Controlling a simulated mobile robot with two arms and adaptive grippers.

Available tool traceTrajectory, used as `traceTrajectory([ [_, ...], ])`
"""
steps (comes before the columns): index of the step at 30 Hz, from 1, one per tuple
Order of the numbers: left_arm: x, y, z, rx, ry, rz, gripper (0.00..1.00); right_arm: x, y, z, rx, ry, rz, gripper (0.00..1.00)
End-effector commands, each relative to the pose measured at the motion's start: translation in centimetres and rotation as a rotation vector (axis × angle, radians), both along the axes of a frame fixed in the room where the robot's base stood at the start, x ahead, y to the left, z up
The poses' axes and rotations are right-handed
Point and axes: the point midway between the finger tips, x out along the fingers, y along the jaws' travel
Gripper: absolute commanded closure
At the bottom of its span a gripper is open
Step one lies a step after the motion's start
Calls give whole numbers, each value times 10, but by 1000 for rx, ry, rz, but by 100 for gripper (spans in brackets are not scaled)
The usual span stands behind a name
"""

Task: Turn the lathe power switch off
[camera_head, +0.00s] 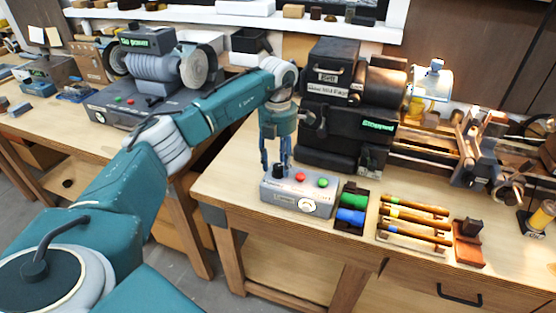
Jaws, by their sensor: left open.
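The grey control box (297,192) stands at the front left of the right-hand bench. It has a black knob (279,171), a red button (300,176) and a green button (322,182). The dark lathe (345,125) stands behind it, with a small green-lit display (378,126) that appears to read "Stopped". My left gripper (275,167) points down, open, with its fingertips at the black knob. Whether the fingers touch the knob I cannot tell. The knob's exact setting is too small to read. My right gripper is not in view.
A bench grinder (155,70) stands on the left bench. Right of the control box are a holder with green and blue items (352,207), several wooden-handled tools (413,222) and a reddish-brown block (468,245). The bench's front left corner is clear.

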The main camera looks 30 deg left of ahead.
Motion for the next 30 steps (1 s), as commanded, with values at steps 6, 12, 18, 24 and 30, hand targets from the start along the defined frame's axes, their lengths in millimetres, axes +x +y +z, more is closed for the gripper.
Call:
traceTrajectory([
  [6,0,0,-6,0,0,0,56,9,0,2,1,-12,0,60],
  [12,0,0,-5,0,0,0,68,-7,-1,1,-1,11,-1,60],
  [18,0,0,-5,0,1,0,100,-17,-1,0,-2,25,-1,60],
  [24,0,0,-5,1,2,7,100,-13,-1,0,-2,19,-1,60],
  [30,0,0,-5,1,2,64,100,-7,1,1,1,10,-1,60],
])
